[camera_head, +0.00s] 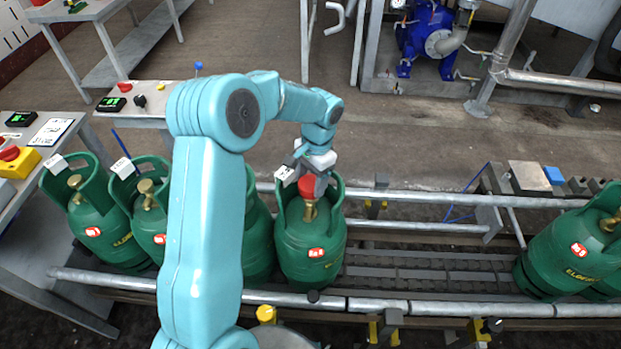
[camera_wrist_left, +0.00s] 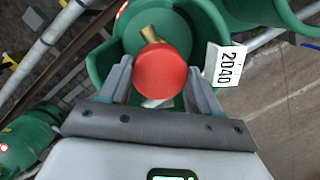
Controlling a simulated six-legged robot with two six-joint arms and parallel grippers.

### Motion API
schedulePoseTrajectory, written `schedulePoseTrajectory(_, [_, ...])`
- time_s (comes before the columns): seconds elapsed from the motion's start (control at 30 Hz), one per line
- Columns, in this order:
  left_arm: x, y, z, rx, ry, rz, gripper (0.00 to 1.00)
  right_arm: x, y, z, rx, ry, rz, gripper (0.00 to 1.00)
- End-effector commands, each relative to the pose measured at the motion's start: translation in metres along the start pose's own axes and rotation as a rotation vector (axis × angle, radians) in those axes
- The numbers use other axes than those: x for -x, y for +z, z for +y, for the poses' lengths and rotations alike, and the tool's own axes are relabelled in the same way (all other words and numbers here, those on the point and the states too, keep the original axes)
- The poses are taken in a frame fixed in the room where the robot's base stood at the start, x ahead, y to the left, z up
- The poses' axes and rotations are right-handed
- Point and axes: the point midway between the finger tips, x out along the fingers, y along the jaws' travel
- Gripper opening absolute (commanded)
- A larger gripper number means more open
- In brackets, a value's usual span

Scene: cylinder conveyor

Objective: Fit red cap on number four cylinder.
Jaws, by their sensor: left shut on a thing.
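The red cap (camera_head: 307,186) is at the top of a green cylinder (camera_head: 311,252), the rightmost of the row behind and beside my left arm. My left gripper (camera_head: 312,183) is shut on the cap. In the left wrist view the red cap (camera_wrist_left: 160,70) sits between the fingers of my left gripper (camera_wrist_left: 161,88), beside the brass valve (camera_wrist_left: 152,35) of the green cylinder (camera_wrist_left: 188,38). In the head view the cap appears above the brass valve (camera_head: 309,209); I cannot tell if they touch. My right gripper is not in view.
More green cylinders (camera_head: 108,232) stand on the conveyor at left, one partly hidden by my arm. Another tilted-looking cylinder (camera_head: 560,262) stands at the right. Grey rails (camera_head: 420,226) border the conveyor. The conveyor between the held-cap cylinder and the right one is clear.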

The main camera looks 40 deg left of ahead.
Motion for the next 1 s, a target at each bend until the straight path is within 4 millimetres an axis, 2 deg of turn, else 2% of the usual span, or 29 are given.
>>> schedulePoseTrajectory(1.0, [-0.0052,-0.0003,0.0001,0.000,0.000,-0.001,0.34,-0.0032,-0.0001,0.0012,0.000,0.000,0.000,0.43])
